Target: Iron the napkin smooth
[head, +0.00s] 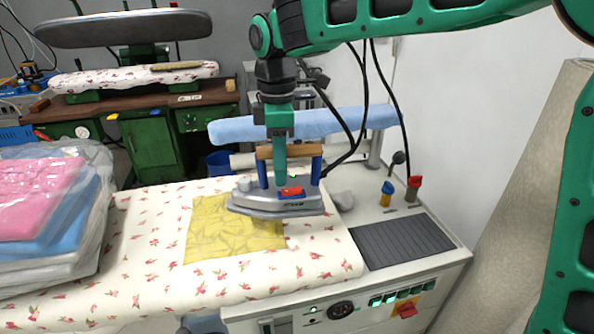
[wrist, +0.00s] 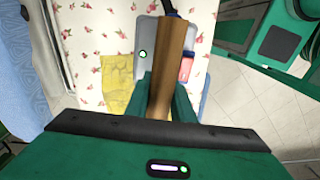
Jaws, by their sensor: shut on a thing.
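The yellow napkin (head: 220,235) lies creased on the flower-print ironing board (head: 140,240). Part of it also shows in the wrist view (wrist: 117,80). The iron (head: 270,203) has a grey body, blue posts and a wooden handle (head: 290,151). My gripper (head: 280,168) is shut on the handle, and its green fingers show on both sides of it in the wrist view (wrist: 162,98). The iron is level, over the napkin's upper right part, which it hides. I cannot tell whether its soleplate touches the cloth.
Bagged folded clothes (head: 50,215) stand at the board's left. A light-blue padded arm (head: 235,128) is behind the iron. The board's front is clear.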

